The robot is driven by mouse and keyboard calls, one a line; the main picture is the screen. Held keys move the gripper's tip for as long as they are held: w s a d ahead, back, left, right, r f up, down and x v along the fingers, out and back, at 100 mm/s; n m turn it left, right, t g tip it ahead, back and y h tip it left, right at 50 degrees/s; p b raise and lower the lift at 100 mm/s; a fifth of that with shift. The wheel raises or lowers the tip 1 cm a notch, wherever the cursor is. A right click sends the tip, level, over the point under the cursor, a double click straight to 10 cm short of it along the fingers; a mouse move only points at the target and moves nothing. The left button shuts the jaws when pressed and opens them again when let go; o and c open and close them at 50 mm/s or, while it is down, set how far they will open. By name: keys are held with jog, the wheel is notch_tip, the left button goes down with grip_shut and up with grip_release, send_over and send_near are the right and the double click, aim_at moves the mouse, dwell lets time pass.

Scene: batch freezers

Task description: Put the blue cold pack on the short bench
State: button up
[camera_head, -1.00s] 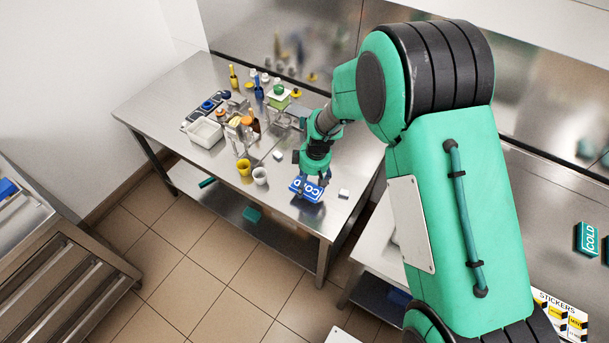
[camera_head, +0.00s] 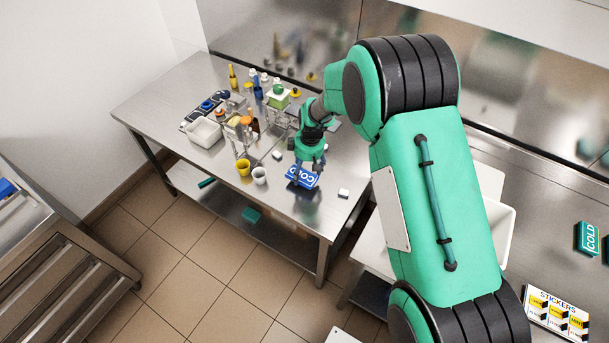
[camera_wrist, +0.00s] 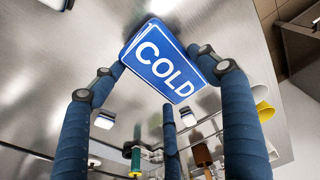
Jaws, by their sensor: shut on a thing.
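The blue cold pack (camera_head: 302,176), with white COLD lettering, is at my gripper (camera_head: 308,164), over the front right part of a steel bench (camera_head: 330,200). In the wrist view the cold pack (camera_wrist: 165,65) lies between my finger ends, its lettered face towards the camera. My gripper (camera_wrist: 158,72) is shut on it. The pack is low over the bench top; I cannot tell whether it touches the steel.
A yellow cup (camera_head: 243,167) and a white cup (camera_head: 259,175) stand left of the pack. A small white block (camera_head: 343,193) lies to its right. A white tray (camera_head: 205,133) and several bottles stand farther back. A teal cold pack (camera_head: 587,238) lies on the right counter.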

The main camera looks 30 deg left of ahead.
aim_at(305, 172)
jog(key=shift+f, duration=1.5)
jog(key=o, duration=1.3)
jog(key=shift+f, duration=0.15)
jog(key=r, duration=0.4)
jog(key=d+r, duration=0.1)
jog(key=r, duration=0.3)
jog(key=r+p, duration=0.1)
jog(key=r, duration=0.3)
jog(key=shift+d+r, duration=0.15)
jog(key=shift+d, duration=0.05)
